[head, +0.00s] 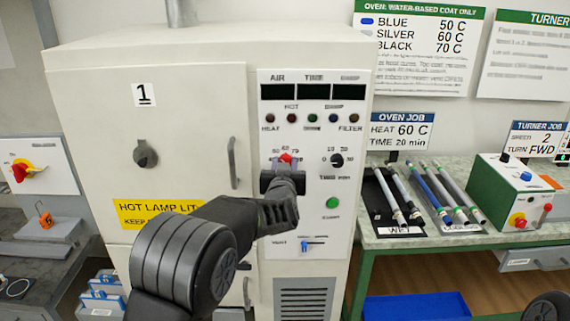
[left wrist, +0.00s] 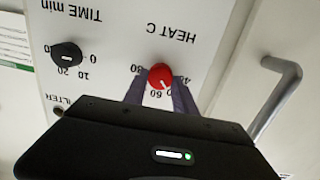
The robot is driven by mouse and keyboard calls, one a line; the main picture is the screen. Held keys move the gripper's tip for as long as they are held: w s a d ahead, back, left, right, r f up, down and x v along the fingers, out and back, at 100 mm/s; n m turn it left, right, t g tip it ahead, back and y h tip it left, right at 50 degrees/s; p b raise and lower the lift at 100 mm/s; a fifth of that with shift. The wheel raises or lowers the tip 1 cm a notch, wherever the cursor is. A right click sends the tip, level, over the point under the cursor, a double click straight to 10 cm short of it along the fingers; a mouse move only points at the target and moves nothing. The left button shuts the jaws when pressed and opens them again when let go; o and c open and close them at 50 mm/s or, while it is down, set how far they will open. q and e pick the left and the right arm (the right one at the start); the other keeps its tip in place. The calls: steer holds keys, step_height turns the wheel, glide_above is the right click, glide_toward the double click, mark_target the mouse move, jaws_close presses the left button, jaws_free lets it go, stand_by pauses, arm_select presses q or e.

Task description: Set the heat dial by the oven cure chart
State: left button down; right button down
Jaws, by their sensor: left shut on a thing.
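The red heat dial (head: 286,158) is on the oven's white control panel (head: 325,215). In the left wrist view the red dial (left wrist: 160,76) sits between my two fingers, upside down. Its white mark points down and right, roughly between 60 and the number beside it; the exact setting is hard to read. My left gripper (head: 283,172) is shut on the dial; it also shows in the wrist view (left wrist: 159,92). The oven chart (head: 418,45) lists blue 50 C, silver 60 C, black 70 C. The oven job card (head: 401,131) reads heat 60 C, time 20 min.
The black time dial (head: 336,160) is right of the heat dial. The oven door handle (head: 233,163) stands out to the left. A blue slider (head: 304,246) is below.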

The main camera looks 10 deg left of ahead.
arm_select(q)
steer(key=c, duration=1)
jaws_free()
steer(key=b+v, duration=0.1)
steer(key=v, duration=0.7)
steer(key=shift+b, duration=0.4)
